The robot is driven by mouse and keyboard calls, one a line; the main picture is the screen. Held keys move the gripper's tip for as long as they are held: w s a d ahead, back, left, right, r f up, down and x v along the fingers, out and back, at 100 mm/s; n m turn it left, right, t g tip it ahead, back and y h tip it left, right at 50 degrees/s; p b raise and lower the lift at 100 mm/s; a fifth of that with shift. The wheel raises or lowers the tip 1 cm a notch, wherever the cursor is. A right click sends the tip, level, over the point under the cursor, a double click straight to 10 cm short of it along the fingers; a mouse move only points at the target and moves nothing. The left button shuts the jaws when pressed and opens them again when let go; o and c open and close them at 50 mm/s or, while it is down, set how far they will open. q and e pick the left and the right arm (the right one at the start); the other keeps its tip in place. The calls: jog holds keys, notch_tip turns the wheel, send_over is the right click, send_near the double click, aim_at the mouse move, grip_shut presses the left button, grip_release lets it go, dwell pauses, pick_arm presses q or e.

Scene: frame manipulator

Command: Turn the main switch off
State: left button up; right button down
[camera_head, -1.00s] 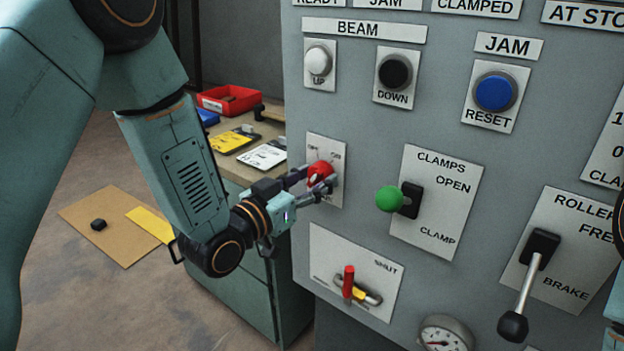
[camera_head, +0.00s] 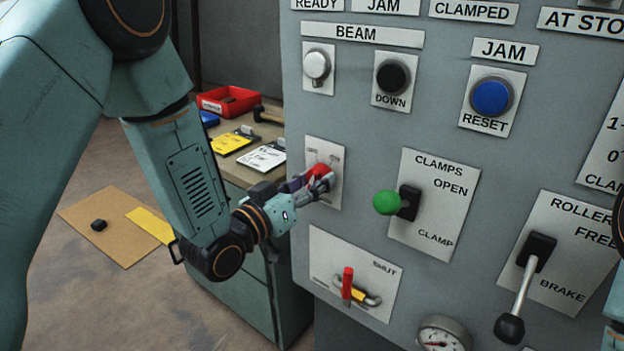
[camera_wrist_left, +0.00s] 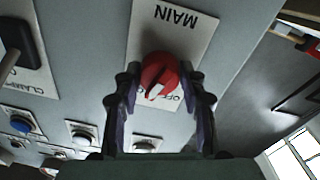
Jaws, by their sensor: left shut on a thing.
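The main switch is a red rotary knob (camera_head: 318,171) on a white plate (camera_head: 336,194) at the left of the grey panel. In the left wrist view the red knob (camera_wrist_left: 160,76) sits on the plate marked MAIN (camera_wrist_left: 176,22), which appears upside down, with its pale pointer toward the OFF lettering end. My left gripper (camera_head: 317,181) is shut on the knob, one finger on each side; the left wrist view also shows both fingers (camera_wrist_left: 160,92) around it. The fingers partly hide the knob in the head view. My right gripper is not seen.
A green-knobbed clamps lever (camera_head: 388,203) stands out to the right of the switch. A red handle (camera_head: 348,283) is below, and a black roller brake lever (camera_head: 511,327) is at lower right. A side bench with cards and a red tray (camera_head: 228,101) stands behind my left arm.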

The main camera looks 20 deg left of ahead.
pick_arm(q)
jog(key=n+p, duration=0.1)
jog(key=n, duration=0.4)
jog(key=shift+n+p, duration=0.35)
jog(key=shift+n, duration=0.05)
jog(key=shift+n+t+p, duration=0.3)
jog(key=shift+n+p, duration=0.3)
jog(key=shift+n, duration=1.5)
jog(key=o, duration=1.2)
jog(key=shift+c, duration=0.2)
jog(key=v, duration=1.2)
jog(key=shift+s, duration=0.1)
jog(key=shift+d, duration=0.1)
